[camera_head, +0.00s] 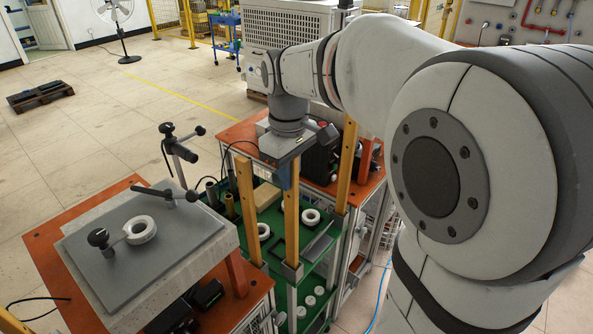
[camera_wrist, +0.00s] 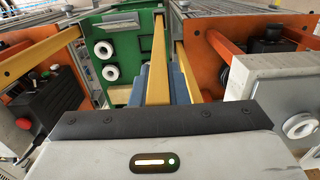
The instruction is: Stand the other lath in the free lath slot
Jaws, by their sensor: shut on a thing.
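My gripper (camera_head: 286,178) points down over the green rack and is shut on an upright yellow lath (camera_head: 291,222). In the wrist view the held lath (camera_wrist: 158,62) runs away from the blue fingers (camera_wrist: 170,88). Its lower end shows at a grey holder (camera_head: 291,271) on the rack's near edge; I cannot tell whether it is inside or just in front. Another yellow lath (camera_head: 249,210) stands upright to its left along the near side. A further lath (camera_head: 346,165) stands to the right, by the orange bench.
The green rack (camera_wrist: 143,25) carries white rings (camera_head: 311,216) and a wooden block (camera_head: 266,195). A grey plate (camera_head: 145,255) with clamp arms and a ring stands at left on an orange bench (camera_head: 50,235). An orange bench with dark equipment (camera_head: 320,155) lies behind right.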

